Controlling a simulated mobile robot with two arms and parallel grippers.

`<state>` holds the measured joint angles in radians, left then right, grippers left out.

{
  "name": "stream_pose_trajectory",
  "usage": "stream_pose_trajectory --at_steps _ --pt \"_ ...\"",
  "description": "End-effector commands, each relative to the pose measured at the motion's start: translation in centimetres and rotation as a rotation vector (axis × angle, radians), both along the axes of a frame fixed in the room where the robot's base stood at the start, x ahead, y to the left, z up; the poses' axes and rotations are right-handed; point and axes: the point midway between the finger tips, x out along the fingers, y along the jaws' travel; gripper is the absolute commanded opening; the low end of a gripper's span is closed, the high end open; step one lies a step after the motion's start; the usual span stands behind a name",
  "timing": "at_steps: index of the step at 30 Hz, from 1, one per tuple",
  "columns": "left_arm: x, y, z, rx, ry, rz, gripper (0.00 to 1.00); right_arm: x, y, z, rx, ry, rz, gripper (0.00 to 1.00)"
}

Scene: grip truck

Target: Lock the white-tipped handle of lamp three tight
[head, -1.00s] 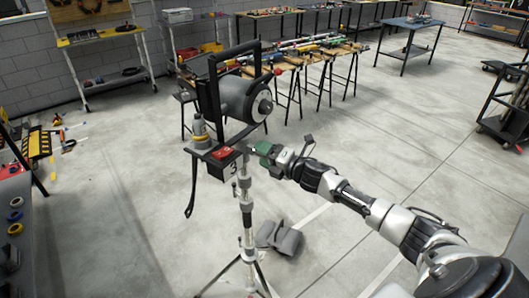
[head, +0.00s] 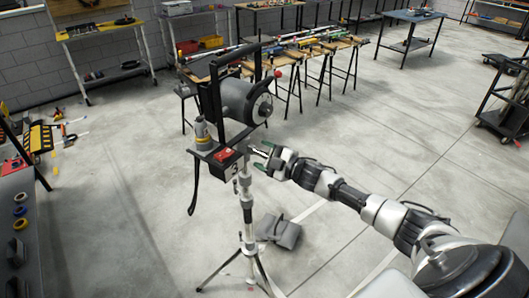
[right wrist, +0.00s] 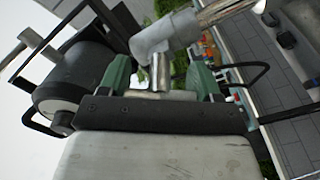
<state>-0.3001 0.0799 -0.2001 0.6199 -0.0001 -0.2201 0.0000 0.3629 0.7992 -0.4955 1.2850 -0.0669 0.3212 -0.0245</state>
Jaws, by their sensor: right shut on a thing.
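Lamp three (head: 240,102) is a dark grey lamp head in a black yoke, with a "3" on the box below it, on a silver stand (head: 247,205). My right gripper (head: 262,155) is at the top of the stand, just under the lamp's box, coming from the right. In the right wrist view its green fingers (right wrist: 160,78) stand on either side of a short silver handle (right wrist: 158,76) below a grey metal joint (right wrist: 165,38). The gripper is shut on this handle. Its white tip cannot be made out clearly. My left gripper is out of view.
A grey bag (head: 280,232) lies on the floor by the stand's legs. Workbenches with tools (head: 320,45) stand behind the lamp. A black cart (head: 505,105) is at the right.

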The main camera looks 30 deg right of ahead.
Motion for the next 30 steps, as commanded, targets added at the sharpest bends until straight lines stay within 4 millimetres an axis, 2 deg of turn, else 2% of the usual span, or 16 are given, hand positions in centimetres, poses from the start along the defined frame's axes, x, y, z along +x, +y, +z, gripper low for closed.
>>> stream_pose_trajectory --at_steps 18,30 --pt "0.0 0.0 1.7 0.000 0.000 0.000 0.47 0.0 0.0 0.0 0.514 0.204 -0.001 0.40" --pt "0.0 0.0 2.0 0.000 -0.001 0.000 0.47 -0.1 0.1 -0.1 0.691 0.276 -0.001 0.40"
